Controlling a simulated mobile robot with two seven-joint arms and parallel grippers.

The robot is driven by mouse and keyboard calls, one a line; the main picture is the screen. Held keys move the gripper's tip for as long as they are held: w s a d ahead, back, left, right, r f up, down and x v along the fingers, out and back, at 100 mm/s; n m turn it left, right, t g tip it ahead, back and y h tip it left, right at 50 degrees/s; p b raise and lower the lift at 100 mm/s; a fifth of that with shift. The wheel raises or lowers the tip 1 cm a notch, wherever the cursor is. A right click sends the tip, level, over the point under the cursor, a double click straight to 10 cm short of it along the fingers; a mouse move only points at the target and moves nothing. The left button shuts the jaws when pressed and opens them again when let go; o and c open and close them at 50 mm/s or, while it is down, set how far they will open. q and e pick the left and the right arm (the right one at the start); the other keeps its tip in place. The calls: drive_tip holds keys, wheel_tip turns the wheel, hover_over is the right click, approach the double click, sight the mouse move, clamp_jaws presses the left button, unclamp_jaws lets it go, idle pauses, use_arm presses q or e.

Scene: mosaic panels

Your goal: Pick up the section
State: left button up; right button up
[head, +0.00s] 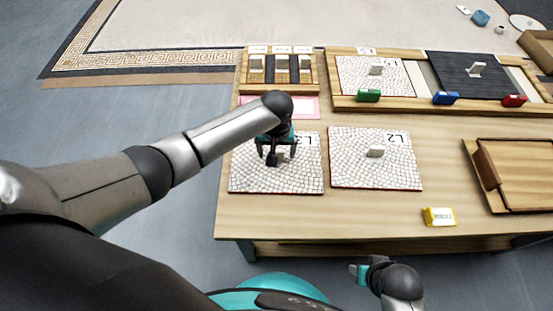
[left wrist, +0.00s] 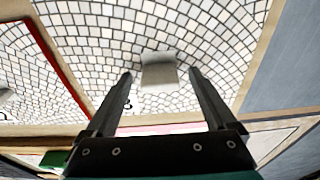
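A white mosaic section marked L3 (head: 247,177) lies flat on the left front of the wooden table. My left gripper (head: 273,158) is over it, hiding part of its upper middle. In the left wrist view, my left gripper (left wrist: 160,88) is open, its two fingers apart on either side of the section's pale grey handle block (left wrist: 160,70). I cannot tell whether the fingers touch the block. A second section marked L2 (head: 360,175) with its own handle (head: 375,152) lies to the right. My right gripper (head: 362,272) is low in front of the table; its fingers are not clear.
A wooden frame (head: 420,107) at the back holds a section marked L1 (head: 355,87) and a dark panel (head: 470,80). Green (head: 368,96), blue (head: 445,98) and red (head: 513,100) blocks sit along its front. A yellow block (head: 439,217) and wooden tray (head: 525,150) are right.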

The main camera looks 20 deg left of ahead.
use_arm(q)
clamp_jaws()
idle(0.5)
drive_tip(key=shift+w, duration=0.1)
